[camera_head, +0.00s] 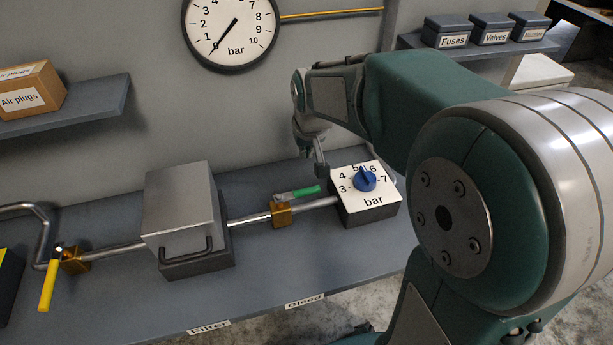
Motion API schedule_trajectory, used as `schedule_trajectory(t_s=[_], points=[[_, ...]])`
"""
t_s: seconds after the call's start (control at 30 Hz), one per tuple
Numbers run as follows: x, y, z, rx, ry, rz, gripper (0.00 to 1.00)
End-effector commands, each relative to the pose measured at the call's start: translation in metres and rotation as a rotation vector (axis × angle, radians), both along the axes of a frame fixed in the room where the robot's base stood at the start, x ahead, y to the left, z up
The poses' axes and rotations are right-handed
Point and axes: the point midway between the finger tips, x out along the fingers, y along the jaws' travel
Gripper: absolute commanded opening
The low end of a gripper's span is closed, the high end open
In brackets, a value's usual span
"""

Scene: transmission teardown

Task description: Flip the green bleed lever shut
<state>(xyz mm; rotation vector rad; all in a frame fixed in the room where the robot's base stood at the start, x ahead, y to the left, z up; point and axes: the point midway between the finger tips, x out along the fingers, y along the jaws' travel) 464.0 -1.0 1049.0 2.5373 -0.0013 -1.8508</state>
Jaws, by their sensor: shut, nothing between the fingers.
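The green bleed lever (305,192) sits on a brass valve block (281,215) on the pipe, between the grey filter box and the pressure regulator. The lever lies roughly along the pipe, its green handle pointing right and slightly up. My gripper (321,172) is shut and empty. It points down just above and to the right of the green handle's end, near the regulator. I cannot tell whether the fingertips touch the handle. The gauge (231,30) on the wall has its needle near 0 bar.
The regulator (369,207) with a blue knob (366,179) stands close right of the gripper. The filter box (184,211) stands left of the lever. A yellow lever (48,284) hangs at the far left. The bench (290,262) is clear in front of the brass valve.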

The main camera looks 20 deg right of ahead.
Motion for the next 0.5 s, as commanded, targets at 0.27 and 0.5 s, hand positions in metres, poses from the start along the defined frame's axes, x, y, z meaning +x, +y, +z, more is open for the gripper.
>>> schedule_trajectory(t_s=[0.27,0.5], points=[[0.009,0.000,-0.032,0.000,0.005,0.000,0.00],[0.021,0.000,-0.070,0.000,0.004,0.000,0.00]])
